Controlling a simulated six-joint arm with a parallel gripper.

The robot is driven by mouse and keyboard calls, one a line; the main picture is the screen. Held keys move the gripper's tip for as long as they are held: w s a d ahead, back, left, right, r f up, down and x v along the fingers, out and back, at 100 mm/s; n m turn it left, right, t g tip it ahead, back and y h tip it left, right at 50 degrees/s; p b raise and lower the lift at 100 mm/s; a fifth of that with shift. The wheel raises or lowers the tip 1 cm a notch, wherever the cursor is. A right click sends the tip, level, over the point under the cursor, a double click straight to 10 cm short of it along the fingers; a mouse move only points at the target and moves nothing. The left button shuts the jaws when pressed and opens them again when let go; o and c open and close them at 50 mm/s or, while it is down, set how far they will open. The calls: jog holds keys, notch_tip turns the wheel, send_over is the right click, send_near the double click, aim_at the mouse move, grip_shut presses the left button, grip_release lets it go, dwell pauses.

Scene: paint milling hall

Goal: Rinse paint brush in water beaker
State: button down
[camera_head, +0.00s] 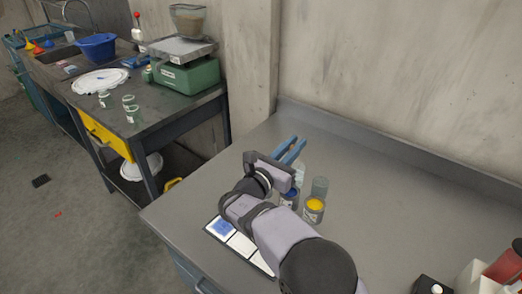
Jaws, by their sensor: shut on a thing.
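My gripper (291,150) is at the far side of the grey table, above its surface, with its blue fingers pointing away from me. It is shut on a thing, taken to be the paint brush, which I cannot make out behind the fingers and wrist. A clear glass vessel (299,172) stands just right of the gripper, partly hidden by it. A grey-green glass vessel (320,187) stands a little nearer and to the right. I cannot tell which of the two is the water beaker, or whether the brush touches either.
A blue paint can (289,198) and a yellow paint can (314,210) stand close in front of the glassware. A white card (241,244) with a blue patch lies left of my arm. The table's right middle is clear. A bench (165,108) with a green scale (187,76) stands left.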

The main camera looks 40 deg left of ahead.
jog(key=w+d+r+m+h, duration=0.1)
jog(key=w+d+r, duration=0.1)
jog(key=w+d, duration=0.45)
jog(key=a+r+n+t+y, duration=0.1)
jog(key=a+r+y, duration=0.1)
jog(key=a+y, duration=0.2)
jog(key=a, duration=0.3)
jog(key=shift+w+n+y, duration=0.3)
jog(key=shift+w+y, duration=0.1)
jog(key=shift+r, duration=0.1)
jog(key=shift+d, duration=0.1)
notch_tip(320, 180, down, 10)
jog(key=b, duration=0.8)
jog(key=shift+f, duration=0.2)
jog(key=shift+s+b, duration=0.3)
jog(key=shift+b, duration=0.1)
dwell(0.4)
